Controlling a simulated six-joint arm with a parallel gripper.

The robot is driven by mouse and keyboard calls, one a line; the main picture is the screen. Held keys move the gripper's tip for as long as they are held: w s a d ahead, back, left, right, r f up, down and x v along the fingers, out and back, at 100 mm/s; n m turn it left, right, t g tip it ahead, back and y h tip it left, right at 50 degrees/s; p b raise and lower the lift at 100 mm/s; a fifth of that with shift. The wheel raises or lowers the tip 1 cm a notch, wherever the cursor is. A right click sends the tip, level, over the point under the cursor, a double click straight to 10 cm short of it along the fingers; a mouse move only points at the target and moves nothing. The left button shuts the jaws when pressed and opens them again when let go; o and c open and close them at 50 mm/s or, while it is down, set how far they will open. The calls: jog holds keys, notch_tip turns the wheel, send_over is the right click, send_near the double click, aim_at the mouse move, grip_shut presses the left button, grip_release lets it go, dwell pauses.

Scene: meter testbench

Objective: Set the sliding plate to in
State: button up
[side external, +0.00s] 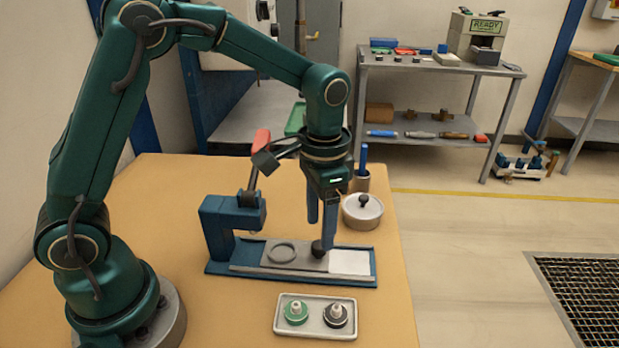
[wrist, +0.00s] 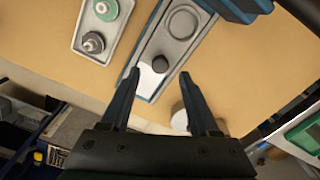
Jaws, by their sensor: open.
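The grey sliding plate (side external: 300,262) lies in a blue-edged rail base (side external: 222,268), with a round ring recess (side external: 281,252) and a dark knob (side external: 318,249). A white strip (side external: 350,262) of the base is bare right of the plate. The plate also shows in the wrist view (wrist: 178,45), with its knob (wrist: 161,63). My gripper (side external: 321,222) is open, pointing down above the knob. In the wrist view its fingertips (wrist: 159,74) are apart, with the knob appearing between and slightly beyond them. I cannot tell whether they touch it.
A blue press (side external: 230,222) with a red-handled lever (side external: 262,138) stands at the base's left end. A tray (side external: 315,332) with a green and a dark part lies in front. A round lidded pot (side external: 362,215) and a cup (side external: 361,183) stand behind right.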

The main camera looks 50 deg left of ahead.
aim_at(319, 244)
jog(key=shift+a+f, duration=0.1)
jog(key=shift+f, duration=1.85)
grip_shut()
